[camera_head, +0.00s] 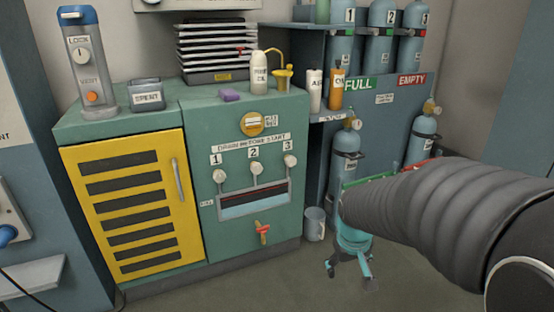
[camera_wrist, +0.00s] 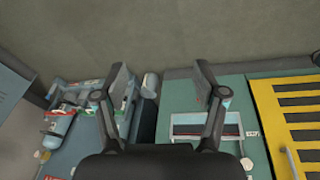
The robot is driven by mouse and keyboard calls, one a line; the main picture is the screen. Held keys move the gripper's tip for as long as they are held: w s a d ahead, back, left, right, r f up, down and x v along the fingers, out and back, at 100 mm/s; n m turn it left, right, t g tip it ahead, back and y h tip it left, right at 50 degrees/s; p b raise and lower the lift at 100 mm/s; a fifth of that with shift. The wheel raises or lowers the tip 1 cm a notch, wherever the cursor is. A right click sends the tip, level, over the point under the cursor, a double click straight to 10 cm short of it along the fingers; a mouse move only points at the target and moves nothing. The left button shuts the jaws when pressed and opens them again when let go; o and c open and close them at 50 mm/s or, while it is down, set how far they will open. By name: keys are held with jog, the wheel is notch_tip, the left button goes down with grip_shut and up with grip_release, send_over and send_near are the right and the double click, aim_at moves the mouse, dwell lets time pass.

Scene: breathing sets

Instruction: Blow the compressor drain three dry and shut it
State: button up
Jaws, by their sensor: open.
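The green compressor cabinet (camera_head: 200,120) carries three pale drain knobs in a row under a label strip. Drain knob three (camera_head: 290,160) is the rightmost, with a stem down to a sight window (camera_head: 253,201) showing dark and pale blue bands. Knobs one (camera_head: 219,176) and two (camera_head: 256,168) are to its left. I cannot tell whether any drain is open. My gripper (camera_head: 351,279) hangs low, right of the cabinet and apart from it, open and empty. In the wrist view my gripper (camera_wrist: 162,76) has its fingers spread; the window (camera_wrist: 205,130) shows inverted behind one, and knob three is hidden.
A red-handled valve (camera_head: 263,232) sits below the window. A grey bucket (camera_head: 315,224) stands on the floor between cabinet and gripper. A cylinder rack (camera_head: 385,115) stands behind my arm. Floor in front is clear.

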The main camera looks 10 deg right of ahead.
jog(key=w+d+f+n+t, duration=0.1)
jog(key=w+d+f+n, duration=0.15)
jog(key=w, duration=0.35)
jog(key=w+d+f+n+t+b, duration=0.1)
jog(key=w+f+n, duration=0.1)
jog(key=w+f, duration=0.25)
jog(key=w+d+f+n+t, duration=0.1)
jog(key=w+f+n, duration=0.1)
jog(key=w, duration=0.4)
jog(key=n+t+y, duration=0.7)
jog(key=n+t, duration=0.5)
jog(key=n, duration=1.1)
send_near(291, 163)
jog(key=x, duration=1.1)
jog(key=shift+d+r, duration=0.1)
jog(key=c, duration=1.1)
jog(key=shift+c, duration=0.2)
